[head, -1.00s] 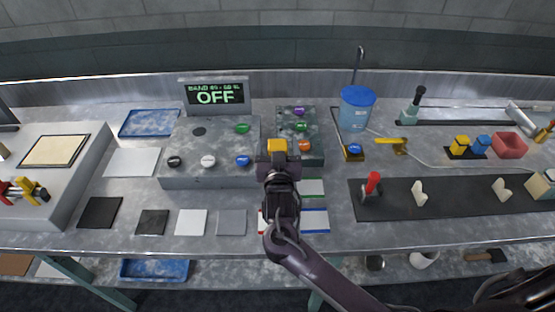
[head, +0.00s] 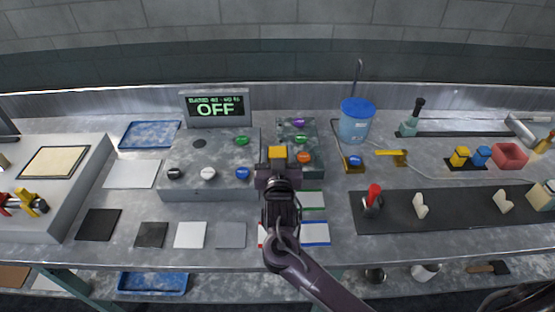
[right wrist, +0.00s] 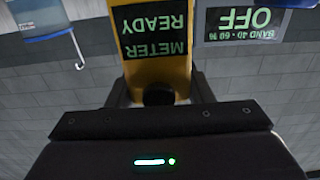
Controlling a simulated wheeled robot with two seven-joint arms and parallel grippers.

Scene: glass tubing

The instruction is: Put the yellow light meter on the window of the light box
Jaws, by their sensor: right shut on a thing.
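The yellow light meter (head: 278,152) is held in my right gripper (head: 278,170), which is shut on it. In the right wrist view the meter (right wrist: 154,72) fills the top middle, its dark screen reading "METER READY" upside down. In the head view it shows in front of the gap between the grey box and the dark green-grey box; its height is unclear. The grey box (head: 222,165), taken as the light box, has several coloured knobs and a dark round spot (head: 199,143), possibly its window. My left gripper is not in view.
A display (head: 216,109) behind the grey box reads "OFF". The dark green-grey box (head: 312,152) bears purple, green and orange knobs. A blue-lidded container (head: 357,120) stands right of it. Flat square plates (head: 190,235) lie in front. A raised box with a cream panel (head: 55,162) stands left.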

